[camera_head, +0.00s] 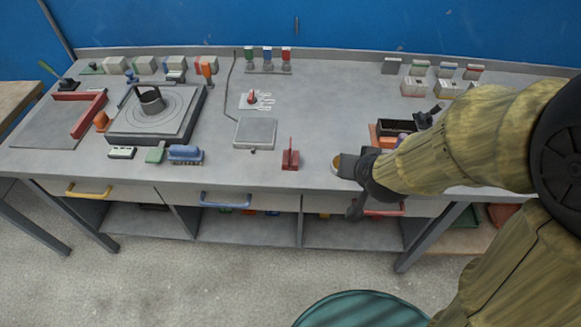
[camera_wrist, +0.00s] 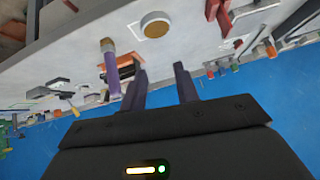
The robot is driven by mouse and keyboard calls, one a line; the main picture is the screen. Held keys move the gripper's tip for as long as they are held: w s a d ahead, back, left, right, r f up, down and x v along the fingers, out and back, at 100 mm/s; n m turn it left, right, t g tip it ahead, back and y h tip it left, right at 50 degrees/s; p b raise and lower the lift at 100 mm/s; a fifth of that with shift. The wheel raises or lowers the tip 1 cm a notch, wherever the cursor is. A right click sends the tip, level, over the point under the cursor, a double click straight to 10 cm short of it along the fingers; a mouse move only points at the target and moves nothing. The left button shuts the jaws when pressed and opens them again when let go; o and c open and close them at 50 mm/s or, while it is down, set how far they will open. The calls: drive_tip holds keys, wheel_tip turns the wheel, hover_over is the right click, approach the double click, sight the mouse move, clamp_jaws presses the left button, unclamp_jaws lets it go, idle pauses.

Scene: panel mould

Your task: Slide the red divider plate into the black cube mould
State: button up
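A red upright plate on a small red base, which looks like the divider plate (camera_head: 290,157), stands near the front middle of the table. It also shows at the top of the wrist view (camera_wrist: 222,14). A black open box, which looks like the cube mould (camera_head: 397,126), sits to the right by an orange block, partly hidden by my arm. My gripper (camera_head: 352,185) is near the table's front edge, right of the red plate and apart from it. In the wrist view its two fingers (camera_wrist: 160,82) are spread with nothing between them.
A round tan-topped item (camera_wrist: 155,24) and a purple-handled tool (camera_wrist: 111,68) lie near my gripper. A grey square plate (camera_head: 255,133) lies left of the red plate. A flow table (camera_head: 155,112) and a blue brush (camera_head: 185,154) stand further left.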

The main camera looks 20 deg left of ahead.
drive_tip(key=s+a+f+t+y+b, duration=0.1)
drive_tip(key=a+f+t+b, duration=0.3)
drive_tip(key=b, duration=0.6)
drive_tip(key=s+a+f+n+t+b, duration=0.1)
drive_tip(key=s+a+f+t+b, duration=0.3)
drive_tip(key=a+f+b, duration=0.3)
drive_tip(key=a+t+b, duration=0.1)
drive_tip(key=a+b, duration=0.3)
drive_tip(key=shift+s+f+y, duration=0.15)
drive_tip(key=shift+f+y, duration=0.25)
drive_tip(key=shift+r, duration=0.1)
drive_tip(key=p, duration=0.9)
approach(290, 152)
drive_tip(key=x, duration=0.7)
